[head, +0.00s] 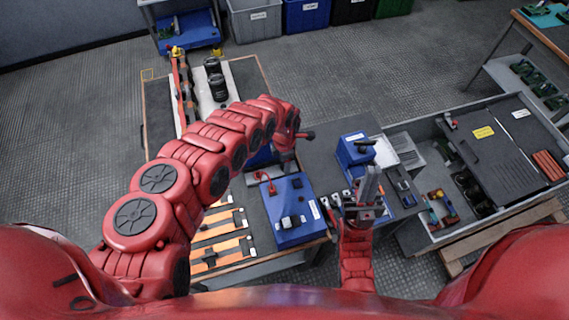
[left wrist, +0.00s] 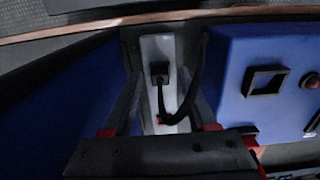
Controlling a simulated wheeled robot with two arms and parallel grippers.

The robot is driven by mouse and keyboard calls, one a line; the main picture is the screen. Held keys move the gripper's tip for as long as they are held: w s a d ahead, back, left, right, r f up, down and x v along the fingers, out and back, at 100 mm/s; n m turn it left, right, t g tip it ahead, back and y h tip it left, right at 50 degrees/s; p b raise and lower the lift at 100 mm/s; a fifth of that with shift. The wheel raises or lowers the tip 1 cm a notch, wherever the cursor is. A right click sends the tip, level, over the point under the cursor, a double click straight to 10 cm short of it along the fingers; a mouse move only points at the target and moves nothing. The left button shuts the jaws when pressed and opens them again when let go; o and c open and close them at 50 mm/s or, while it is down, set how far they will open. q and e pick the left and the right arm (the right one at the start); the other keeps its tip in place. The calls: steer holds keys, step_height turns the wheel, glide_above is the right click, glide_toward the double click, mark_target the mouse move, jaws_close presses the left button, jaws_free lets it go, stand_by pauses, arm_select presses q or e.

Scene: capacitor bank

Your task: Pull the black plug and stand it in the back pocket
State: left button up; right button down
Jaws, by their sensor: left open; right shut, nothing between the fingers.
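The black plug (left wrist: 160,70) sits on a pale upright strip (left wrist: 159,46) in the left wrist view. Its black cable loops down and then up on the right. My left gripper (left wrist: 161,88) is open, with one finger on each side of the strip and plug; I cannot tell whether they touch. In the head view my left wrist (head: 285,140) hides the plug. A black square frame (left wrist: 265,82) is on the blue box at right; I cannot tell if it is the back pocket. My right gripper (head: 370,180) is shut and empty.
A blue box (head: 285,215) with a red cable stands on the bench beside my left gripper. A smaller blue box (head: 355,150) stands just behind my right gripper. Black cylinders (head: 217,85) stand at the back left. A grey tray (head: 425,215) of parts lies right.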

stand_by(0.6)
arm_select(q)
jaws_close()
stand_by(0.3)
steer(key=shift+r+p, duration=0.15)
steer(key=shift+p, duration=0.2)
stand_by(0.9)
steer(key=shift+r+p, duration=2.55)
steer(key=shift+r, duration=0.35)
